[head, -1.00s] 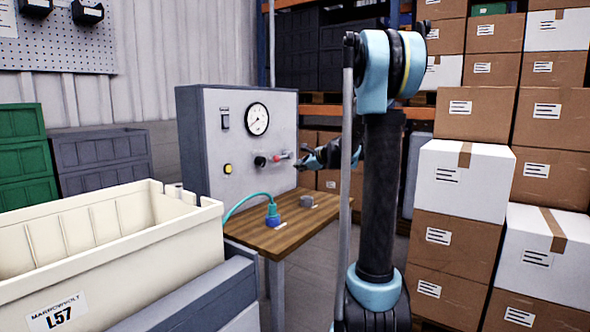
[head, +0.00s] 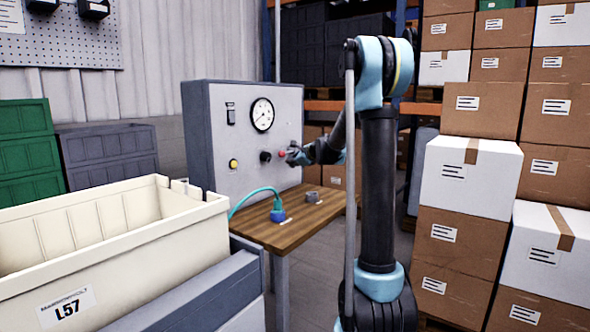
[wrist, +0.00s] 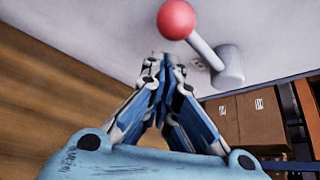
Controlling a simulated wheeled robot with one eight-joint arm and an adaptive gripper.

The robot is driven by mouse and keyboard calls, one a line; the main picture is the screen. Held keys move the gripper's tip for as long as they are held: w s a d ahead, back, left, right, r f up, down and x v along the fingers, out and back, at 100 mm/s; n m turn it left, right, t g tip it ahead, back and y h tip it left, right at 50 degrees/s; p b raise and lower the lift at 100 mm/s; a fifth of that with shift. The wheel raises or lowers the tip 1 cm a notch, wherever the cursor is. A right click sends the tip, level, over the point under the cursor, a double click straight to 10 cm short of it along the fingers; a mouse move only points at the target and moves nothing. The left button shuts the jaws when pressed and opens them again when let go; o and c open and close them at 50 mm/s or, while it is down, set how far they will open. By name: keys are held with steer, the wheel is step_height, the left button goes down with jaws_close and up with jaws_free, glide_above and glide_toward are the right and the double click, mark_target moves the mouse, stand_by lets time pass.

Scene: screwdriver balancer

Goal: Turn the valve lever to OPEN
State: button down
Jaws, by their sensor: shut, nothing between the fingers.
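The valve lever shows in the wrist view as a red ball (wrist: 176,20) on a thin light rod, which runs down-right to a round grey hub (wrist: 228,66) on the panel face. In the head view the red ball (head: 282,154) shows just left of my gripper (head: 292,155), which hides the rest of the lever. In the wrist view my gripper (wrist: 167,60) is shut and empty. Its fingertips show just below the ball and left of the hub. I cannot tell whether they touch the lever. A small mark beside the hub is unreadable.
The grey panel box (head: 228,115) carries a gauge (head: 262,115), a black knob (head: 265,156) and a yellow button (head: 233,163). It stands on a wooden table (head: 300,225) with a blue connector (head: 277,214). A cream bin (head: 110,235) is at front left; stacked cartons (head: 465,180) fill the right.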

steer(key=shift+s+a+r, duration=0.15)
steer(key=shift+a+r, duration=0.1)
steer(key=shift+r, duration=0.25)
steer(key=shift+s+r+m+g+y, duration=0.1)
steer(key=shift+r+m+g+y, duration=0.25)
steer(key=shift+r+m, duration=0.2)
steer(key=w+d+r+m+g+y, duration=0.2)
steer(key=r+m+g, duration=0.1)
steer(key=r, duration=0.2)
steer(key=w+d+r+m+g+y, duration=0.1)
steer(key=w+r+m+g+y, duration=0.1)
steer(key=w+r+m+g, duration=0.1)
steer(key=shift+d+r+m, duration=0.4)
steer(key=shift+r+m, duration=0.15)
steer(key=shift+r, duration=0.35)
stand_by(0.6)
steer(key=shift+y, duration=0.25)
stand_by(0.3)
